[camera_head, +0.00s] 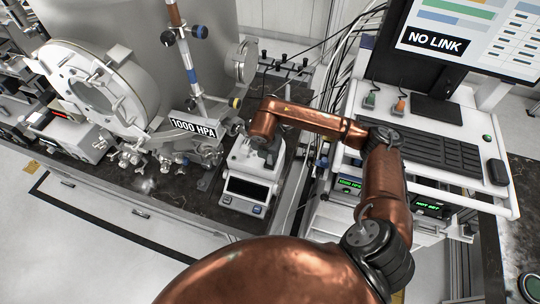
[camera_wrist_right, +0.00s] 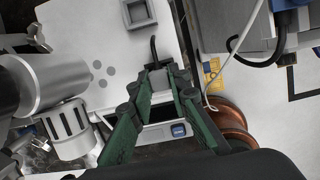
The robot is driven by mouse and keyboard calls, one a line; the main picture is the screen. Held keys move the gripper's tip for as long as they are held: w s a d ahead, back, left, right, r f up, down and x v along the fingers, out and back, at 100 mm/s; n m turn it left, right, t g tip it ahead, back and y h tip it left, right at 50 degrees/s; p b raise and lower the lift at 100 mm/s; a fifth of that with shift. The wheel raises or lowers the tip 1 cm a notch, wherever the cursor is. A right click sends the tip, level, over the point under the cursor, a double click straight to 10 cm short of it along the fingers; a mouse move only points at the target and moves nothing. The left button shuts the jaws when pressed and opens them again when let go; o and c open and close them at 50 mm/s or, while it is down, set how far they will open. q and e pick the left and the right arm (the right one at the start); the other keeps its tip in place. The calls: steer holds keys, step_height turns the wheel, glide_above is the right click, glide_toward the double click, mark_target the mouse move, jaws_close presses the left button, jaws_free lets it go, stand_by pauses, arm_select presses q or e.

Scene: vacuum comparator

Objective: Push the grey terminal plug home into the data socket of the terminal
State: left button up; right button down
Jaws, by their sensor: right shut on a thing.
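My right gripper (camera_wrist_right: 160,84) is shut on a small grey block with a black lead rising from it, which appears to be the grey plug (camera_wrist_right: 160,80). In the head view my right gripper (camera_head: 262,146) hangs over the white bench instrument (camera_head: 246,189), partly hidden by the wrist. The terminal has a monitor (camera_head: 468,37) reading "NO LINK" and a black keyboard (camera_head: 420,150) on a white cart. A square grey frame (camera_wrist_right: 140,13) lies beyond the plug in the wrist view, apart from it. I cannot tell which part is the data socket. My left gripper is out of view.
A large metal vacuum chamber (camera_head: 95,87) with valves stands at the left, beside a "1000 HPA" sign (camera_head: 193,127). A green plug (camera_head: 371,99) and an orange plug (camera_head: 400,105) stand on the cart behind the keyboard. Cables run between bench and cart.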

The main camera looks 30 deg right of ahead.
steer(key=shift+f+b, duration=0.5)
steer(key=shift+f, duration=0.2)
steer(key=c, duration=1.7)
jaws_free()
steer(key=shift+c, duration=0.2)
steer(key=shift+r, duration=0.1)
steer(key=v, duration=1.2)
